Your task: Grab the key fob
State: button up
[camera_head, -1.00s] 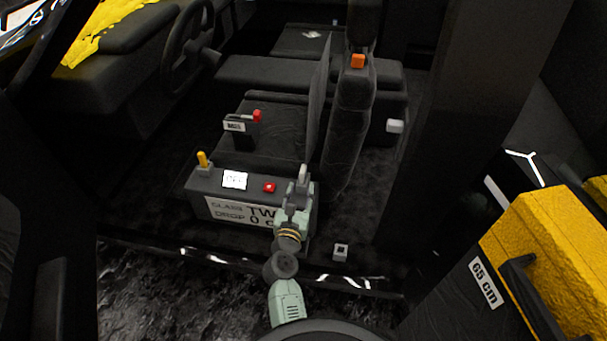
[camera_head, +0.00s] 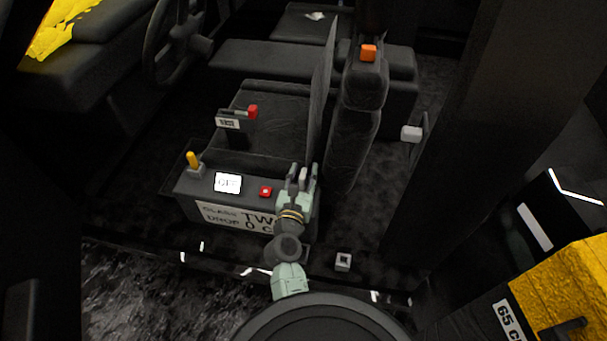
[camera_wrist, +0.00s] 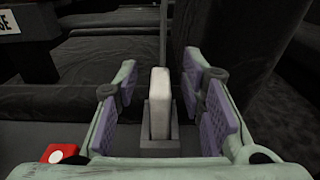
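A pale grey upright slab (camera_wrist: 160,95), which may be the key fob, stands in a dark grey slotted holder (camera_wrist: 160,146) in the wrist view. In the head view the slab (camera_head: 303,174) shows at the right end of a dark console box. My gripper (camera_head: 298,177) is open over that end. In the wrist view its purple-padded fingers stand on either side of the slab, with visible gaps. The slab's lower end is hidden in the holder.
A seat back (camera_head: 351,145) rises just behind my gripper. A small grey block (camera_head: 343,261) sits on the sill at right.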

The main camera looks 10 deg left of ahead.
jog(key=shift+s+r, duration=0.1)
jog(key=shift+r, duration=0.05)
jog(key=shift+c, duration=0.4)
grip_shut()
